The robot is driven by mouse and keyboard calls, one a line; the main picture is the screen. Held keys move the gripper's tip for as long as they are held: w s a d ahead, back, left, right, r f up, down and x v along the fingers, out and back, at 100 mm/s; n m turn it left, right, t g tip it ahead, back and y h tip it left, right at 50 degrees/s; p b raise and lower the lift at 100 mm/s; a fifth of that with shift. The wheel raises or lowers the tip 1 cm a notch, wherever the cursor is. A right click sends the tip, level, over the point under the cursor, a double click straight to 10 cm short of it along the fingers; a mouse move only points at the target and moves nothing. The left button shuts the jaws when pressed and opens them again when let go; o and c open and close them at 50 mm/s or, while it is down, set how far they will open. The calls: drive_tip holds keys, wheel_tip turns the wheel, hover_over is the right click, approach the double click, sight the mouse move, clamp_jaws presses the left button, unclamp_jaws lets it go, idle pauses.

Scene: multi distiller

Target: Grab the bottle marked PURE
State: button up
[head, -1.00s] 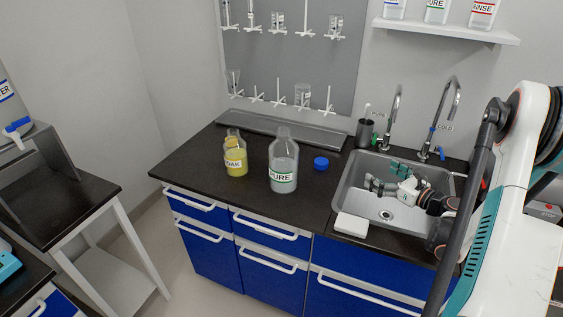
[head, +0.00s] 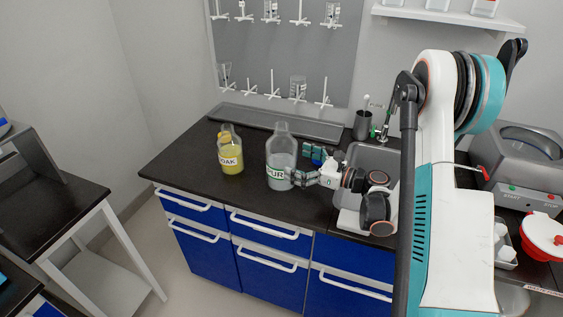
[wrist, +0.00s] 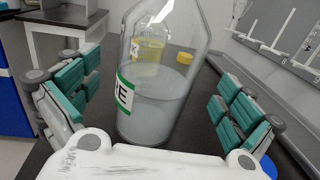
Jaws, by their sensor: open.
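The PURE bottle (head: 281,158) is a clear bottle of greyish liquid with a green-edged label, upright on the black counter. In the wrist view the bottle (wrist: 160,95) stands between the open fingers, its label turned to the left. My gripper (head: 300,166) is at the bottle's right side in the head view, with one finger in front of its lower body. In the wrist view my gripper (wrist: 155,105) is open, with gaps between the teal pads and the glass.
A bottle of yellow liquid marked SOAK (head: 231,155) stands left of the PURE bottle; it also shows behind it in the wrist view (wrist: 150,50). A blue cap (wrist: 268,167) lies by the right finger. A sink (head: 375,158) is at right, a drying rack (head: 288,60) behind.

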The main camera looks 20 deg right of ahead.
sight(282, 157)
drive_tip(key=x, duration=0.1)
drive_tip(key=b+x, duration=0.1)
drive_tip(key=x, duration=0.1)
drive_tip(key=b+x, duration=0.1)
drive_tip(key=shift+w+a+f, duration=0.15)
drive_tip(key=shift+a+f, duration=0.15)
drive_tip(key=shift+f, duration=0.05)
drive_tip(key=shift+w+a+r, duration=0.1)
drive_tip(key=shift+w+a, duration=0.1)
drive_tip(key=shift+w, duration=0.05)
drive_tip(key=c, duration=2)
